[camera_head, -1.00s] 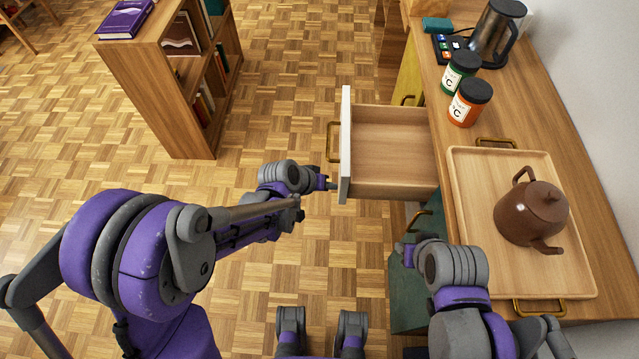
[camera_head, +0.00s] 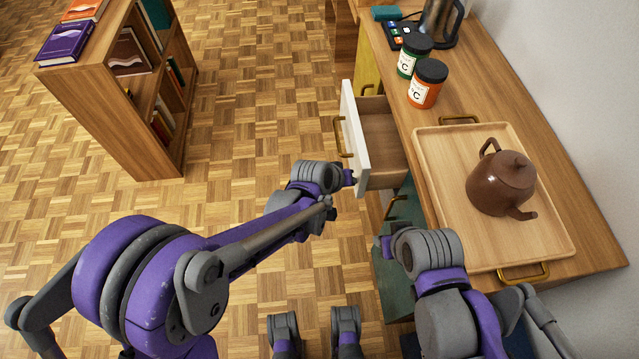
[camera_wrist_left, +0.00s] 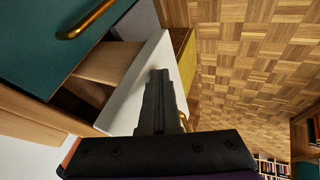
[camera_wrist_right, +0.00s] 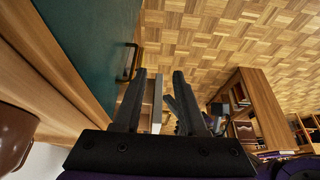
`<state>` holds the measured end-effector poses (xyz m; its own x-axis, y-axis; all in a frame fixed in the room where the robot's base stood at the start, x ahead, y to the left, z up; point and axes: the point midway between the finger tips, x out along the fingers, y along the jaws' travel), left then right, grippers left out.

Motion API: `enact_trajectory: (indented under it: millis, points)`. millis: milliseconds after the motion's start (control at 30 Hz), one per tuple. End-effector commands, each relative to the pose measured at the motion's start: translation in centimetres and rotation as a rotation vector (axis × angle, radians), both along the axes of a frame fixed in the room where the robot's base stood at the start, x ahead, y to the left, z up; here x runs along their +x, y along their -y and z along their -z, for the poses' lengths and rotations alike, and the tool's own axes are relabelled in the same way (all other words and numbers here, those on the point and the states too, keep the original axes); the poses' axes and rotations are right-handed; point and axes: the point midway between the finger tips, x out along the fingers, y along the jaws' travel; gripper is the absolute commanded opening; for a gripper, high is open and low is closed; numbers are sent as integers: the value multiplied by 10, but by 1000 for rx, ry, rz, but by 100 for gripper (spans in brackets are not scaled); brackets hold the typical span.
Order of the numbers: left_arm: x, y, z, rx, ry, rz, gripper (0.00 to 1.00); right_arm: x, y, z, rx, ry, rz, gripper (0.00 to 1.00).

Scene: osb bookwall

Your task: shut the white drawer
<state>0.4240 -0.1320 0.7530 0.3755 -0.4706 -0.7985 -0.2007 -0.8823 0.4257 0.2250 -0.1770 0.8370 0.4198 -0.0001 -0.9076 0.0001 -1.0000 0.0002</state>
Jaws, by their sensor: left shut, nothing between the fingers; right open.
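The white drawer (camera_head: 354,140) juts partly out of the wooden counter in the head view. Its white front faces left and carries a brass handle (camera_head: 339,137); part of its wooden inside shows. My left gripper (camera_head: 352,178) is at the near end of the drawer front, apparently touching it. In the left wrist view its shut fingers (camera_wrist_left: 158,78) lie against the white front (camera_wrist_left: 135,85), with nothing between them. My right gripper (camera_wrist_right: 160,78) is open and empty beside the counter; the white drawer front (camera_wrist_right: 157,105) shows between its fingers in the right wrist view.
On the counter (camera_head: 560,180) stand a wooden tray (camera_head: 445,200) with a brown teapot (camera_head: 500,185), an orange jar (camera_head: 427,85), a green jar (camera_head: 413,55) and a kettle (camera_head: 438,20). A bookcase (camera_head: 115,110) stands left. The parquet floor between is clear.

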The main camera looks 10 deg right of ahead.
Motion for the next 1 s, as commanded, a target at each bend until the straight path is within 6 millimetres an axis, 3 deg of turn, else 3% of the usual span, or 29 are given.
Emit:
enact_trajectory:
  millis: [33, 200, 400, 600, 1000]
  points:
    - [-1, 19, 1, -1, 0, 8, 0, 0, 0, 3, 0, -1, 0, 41]
    - [-1, 66, 1, -1, 0, 5, 0, -1, 0, 8, 0, -2, 0, 41]
    - [0, 104, 0, 0, 0, 2, 0, -1, 0, 10, 0, -3, 0, 41]
    - [0, 123, 0, 0, 0, 0, 0, -1, 0, 11, 0, -3, 0, 41]
    - [0, 129, -1, -4, 2, 1, 0, -1, 0, 11, 0, -3, 0, 41]
